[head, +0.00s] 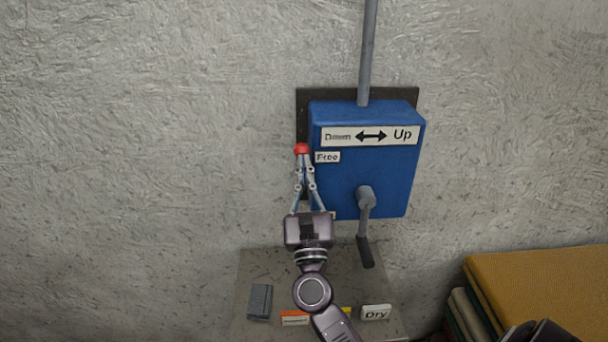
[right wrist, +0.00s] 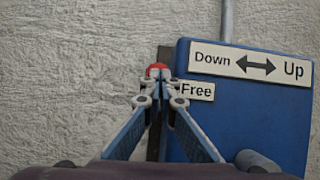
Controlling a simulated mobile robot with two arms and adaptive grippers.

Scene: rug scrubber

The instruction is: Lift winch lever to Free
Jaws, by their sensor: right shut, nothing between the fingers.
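The blue winch box (head: 385,170) is fixed to a dark plate on the wall. It bears a "Down/Up" sign (head: 370,136) and a small "Free" label (head: 327,157). The winch lever's red knob (head: 301,148) is at the box's left edge, level with or just above the "Free" label. In the right wrist view the red knob (right wrist: 157,68) shows just beyond the fingertips. My right gripper (head: 302,162) is shut and empty, its tips at or just under the knob; contact is unclear. The lever's shaft is hidden behind the fingers.
A grey crank (head: 366,200) with a dark handle hangs from the box's front. A grey pipe (head: 367,50) rises from its top. Below are a sheet with a "Dry" label (head: 376,312) and a grey block (head: 260,301). Stacked rugs (head: 540,290) lie at lower right.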

